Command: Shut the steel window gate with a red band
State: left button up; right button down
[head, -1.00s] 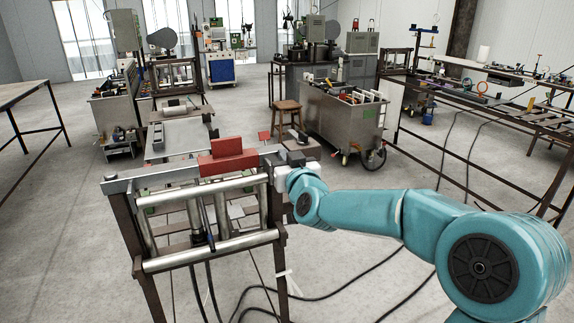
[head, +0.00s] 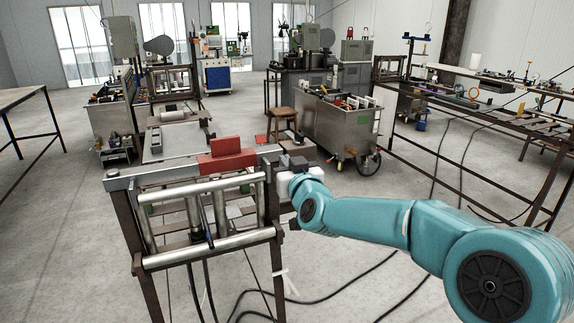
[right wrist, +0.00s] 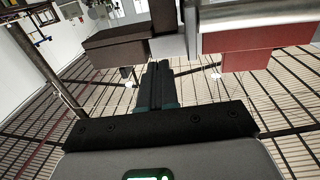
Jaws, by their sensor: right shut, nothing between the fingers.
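The steel gate bar (head: 150,178) lies along the top of a brown rod frame, with a red block (head: 226,158) as its band. In the right wrist view the bar (right wrist: 255,14) is at the upper right with the red band (right wrist: 250,58) below it. My right gripper (head: 284,164) is at the bar's right end in the head view; its fingertips are hard to make out there. In the right wrist view its dark fingers (right wrist: 155,84) are together and empty, just below a grey end block (right wrist: 168,47). I cannot tell whether they touch it. My left gripper is not in view.
A brown block (right wrist: 116,46) adjoins the grey end block. Shiny rollers (head: 210,248) cross the frame below the bar. A wheeled metal cabinet (head: 335,125) and a stool (head: 281,117) stand behind. Cables (head: 350,278) lie on the floor at right.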

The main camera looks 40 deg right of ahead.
jog(key=s+d+b+v, duration=0.1)
jog(key=b+v, duration=0.1)
jog(key=v, duration=0.8)
jog(key=w+a+f+n+g+y, duration=0.15)
jog(key=a+f, duration=0.25)
jog(key=f, duration=0.7)
jog(key=w+a+f+n+g+y, duration=0.1)
jog(key=a+f+g+y, duration=0.3)
jog(key=f, duration=0.7)
jog(key=w+a+f+n+g+y, duration=0.15)
jog(key=a+f, duration=0.35)
jog(key=f, duration=0.5)
jog(key=s+a+f+g+y, duration=0.1)
jog(key=s+a+f+g, duration=0.1)
jog(key=s+a+f, duration=0.45)
jog(key=s+a+f+g+y, duration=0.1)
jog(key=s+a+f+g, duration=0.2)
jog(key=f, duration=0.7)
jog(key=s+a+f+m+g, duration=0.1)
jog(key=s+a+f+g, duration=0.1)
jog(key=s, duration=0.5)
jog(key=s+a+f+g+y, duration=0.1)
jog(key=s+a+f+g, duration=0.1)
jog(key=s, duration=0.4)
jog(key=shift+s+a+f+m+y, duration=0.35)
jog(key=shift+a+f+m, duration=0.1)
jog(key=shift+a, duration=0.25)
